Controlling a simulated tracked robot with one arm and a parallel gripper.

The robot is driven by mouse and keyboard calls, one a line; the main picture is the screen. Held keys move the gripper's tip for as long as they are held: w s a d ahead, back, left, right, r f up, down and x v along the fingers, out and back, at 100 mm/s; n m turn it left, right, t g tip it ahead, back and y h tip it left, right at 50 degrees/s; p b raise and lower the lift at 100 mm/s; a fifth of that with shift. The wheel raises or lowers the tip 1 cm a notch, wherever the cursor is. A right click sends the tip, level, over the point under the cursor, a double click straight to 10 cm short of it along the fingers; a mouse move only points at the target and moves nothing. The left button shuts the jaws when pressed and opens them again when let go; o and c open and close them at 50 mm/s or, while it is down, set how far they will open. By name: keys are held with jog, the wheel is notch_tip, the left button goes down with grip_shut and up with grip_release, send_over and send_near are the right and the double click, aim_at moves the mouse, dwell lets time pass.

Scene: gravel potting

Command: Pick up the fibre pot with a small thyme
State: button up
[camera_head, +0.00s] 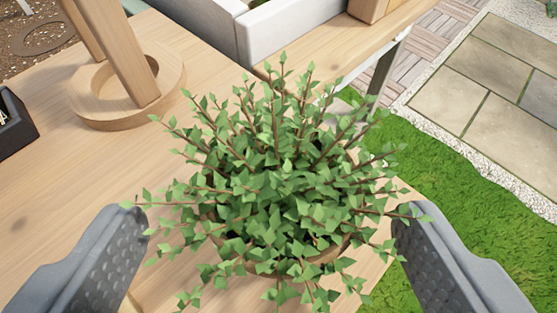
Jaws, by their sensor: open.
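The small thyme (285,185) is a bushy green plant with thin brown stems, in the middle of the view. Its fibre pot (325,258) is mostly hidden under the leaves; only a bit of brown rim shows near the front. The pot stands close to the right edge of the wooden table (60,190). My gripper (272,225) is open, with one grey finger left of the plant and the other right of it. Some outer sprigs reach close to the fingers. I cannot tell whether they touch.
A round wooden stand with upright posts (125,95) is at the upper left. A black tray (15,122) sits at the left edge. A white-grey trough (285,30) and a wooden box (372,8) are at the back. Grass (450,200) and paving (490,75) lie beyond the table's right edge.

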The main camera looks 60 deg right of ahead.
aim_at(278, 228)
jog(key=b+x, duration=0.1)
jog(key=x, duration=0.2)
jog(key=shift+d+f, duration=0.2)
jog(key=shift+d, duration=0.15)
jog(key=shift+w+d, duration=0.2)
jog(key=shift+w, duration=0.05)
jog(key=c, duration=1.1)
jog(key=shift+r, duration=0.1)
